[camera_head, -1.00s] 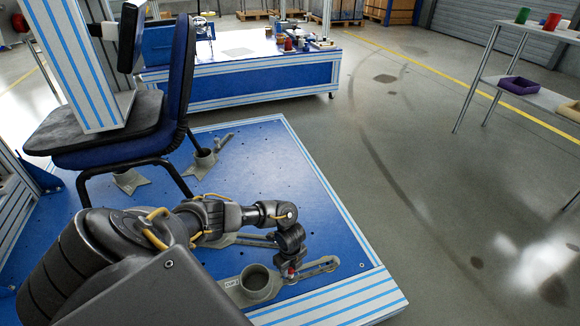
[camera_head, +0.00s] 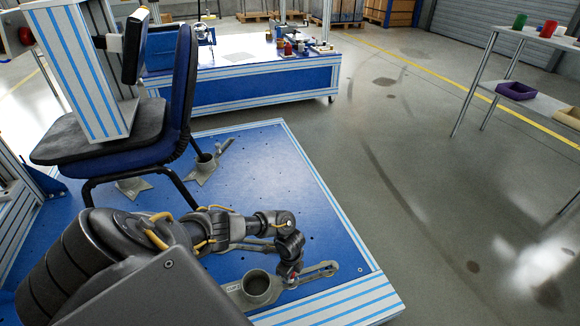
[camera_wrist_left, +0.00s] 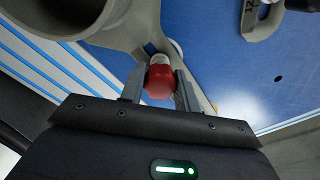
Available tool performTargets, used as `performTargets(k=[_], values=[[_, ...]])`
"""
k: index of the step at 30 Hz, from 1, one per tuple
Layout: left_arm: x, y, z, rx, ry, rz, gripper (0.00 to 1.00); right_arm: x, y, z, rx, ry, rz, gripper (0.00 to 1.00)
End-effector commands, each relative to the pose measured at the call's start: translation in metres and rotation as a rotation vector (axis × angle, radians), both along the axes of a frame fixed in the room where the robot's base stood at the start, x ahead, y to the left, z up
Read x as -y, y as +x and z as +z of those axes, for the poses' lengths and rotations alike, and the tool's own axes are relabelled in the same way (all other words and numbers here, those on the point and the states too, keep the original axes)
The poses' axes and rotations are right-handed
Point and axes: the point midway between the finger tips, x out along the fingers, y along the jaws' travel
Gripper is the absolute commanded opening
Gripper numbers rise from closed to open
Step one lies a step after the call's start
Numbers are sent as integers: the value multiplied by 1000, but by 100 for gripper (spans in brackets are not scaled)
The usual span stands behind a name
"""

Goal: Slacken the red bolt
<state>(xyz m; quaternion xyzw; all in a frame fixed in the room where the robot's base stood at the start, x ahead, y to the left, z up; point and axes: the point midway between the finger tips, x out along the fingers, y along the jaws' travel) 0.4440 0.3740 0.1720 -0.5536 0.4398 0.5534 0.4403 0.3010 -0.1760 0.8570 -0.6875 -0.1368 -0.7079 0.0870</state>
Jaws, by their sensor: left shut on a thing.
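The red bolt (camera_wrist_left: 159,82) shows in the left wrist view, with a red head and a pale collar behind it. My left gripper (camera_wrist_left: 158,88) is shut on the red head, one finger on each side. In the head view my left gripper (camera_head: 289,270) points down at the grey slotted clamp bracket (camera_head: 320,272) near the platform's front right corner. Only a small bit of red shows there between the fingers. The bracket's round cup (camera_head: 257,284) stands just left of the gripper. My right gripper is not in view.
Another clamp bracket (camera_head: 207,165) holds a chair leg. The floor right of the platform is clear up to a shelf (camera_head: 540,100).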

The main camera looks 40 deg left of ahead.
Motion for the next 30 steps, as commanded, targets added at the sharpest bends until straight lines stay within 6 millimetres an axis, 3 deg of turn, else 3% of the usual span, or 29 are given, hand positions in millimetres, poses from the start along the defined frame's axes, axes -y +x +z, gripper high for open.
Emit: performTargets(k=[7,20,30], values=[[0,-1,1,-1,0,150,8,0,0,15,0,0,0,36],[1,0,1,-1,0,183,8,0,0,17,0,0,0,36],[1,-1,2,-2,-2,449,8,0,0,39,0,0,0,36]])
